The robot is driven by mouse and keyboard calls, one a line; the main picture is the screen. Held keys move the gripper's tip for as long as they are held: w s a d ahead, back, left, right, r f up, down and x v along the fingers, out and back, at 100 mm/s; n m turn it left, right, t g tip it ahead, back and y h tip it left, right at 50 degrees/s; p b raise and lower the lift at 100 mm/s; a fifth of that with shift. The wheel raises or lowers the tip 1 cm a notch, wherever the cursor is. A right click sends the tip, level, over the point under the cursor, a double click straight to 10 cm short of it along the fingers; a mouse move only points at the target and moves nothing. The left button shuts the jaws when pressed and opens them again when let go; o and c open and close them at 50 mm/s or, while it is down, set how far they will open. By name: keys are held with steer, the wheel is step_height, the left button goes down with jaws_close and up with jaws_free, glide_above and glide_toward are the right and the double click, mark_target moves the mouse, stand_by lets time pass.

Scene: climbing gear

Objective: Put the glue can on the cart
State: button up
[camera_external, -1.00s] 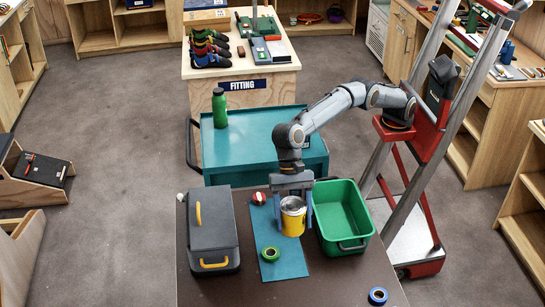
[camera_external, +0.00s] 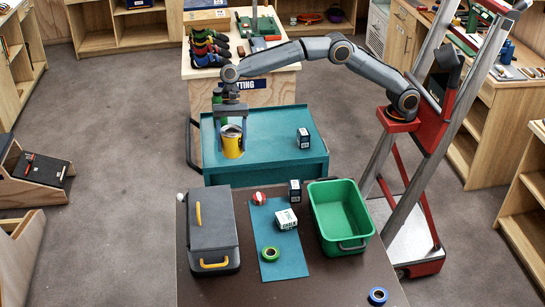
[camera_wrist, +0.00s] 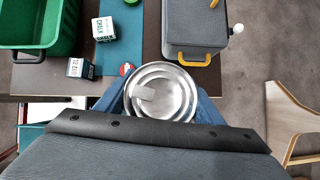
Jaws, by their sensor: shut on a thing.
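The glue can (camera_external: 233,146) is yellow with a white band and a bare metal lid. My gripper (camera_external: 231,122) is shut on it and holds it upright over the left part of the teal cart (camera_external: 265,150). I cannot tell whether the can's base touches the cart top. In the wrist view the can's round metal lid (camera_wrist: 161,93) fills the middle, between the blue fingers.
A small dark box (camera_external: 303,138) stands on the cart's right side. The near table holds a grey toolbox (camera_external: 213,235), a green bin (camera_external: 342,215), a white chalk box (camera_external: 286,219), another dark box (camera_external: 295,190) and green tape (camera_external: 270,254). The cart's middle is clear.

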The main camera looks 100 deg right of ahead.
steer(key=s+d+r+m+p, duration=0.15)
steer(key=s+d, duration=0.35)
steer(key=d, duration=1.4)
steer(key=s+d+p, duration=0.3)
steer(key=s+d, duration=0.2)
steer(key=d, duration=1.3)
steer(key=shift+t, duration=0.4)
steer(key=shift+d+f+p, duration=0.15)
steer(key=shift+f+p, duration=0.5)
steer(key=shift+f, duration=3.25)
steer(key=shift+d+f+p, duration=0.1)
steer(key=shift+f+p, duration=0.5)
steer(key=shift+f, duration=3.3)
steer(key=shift+f, duration=0.1)
steer(key=o, duration=1.5)
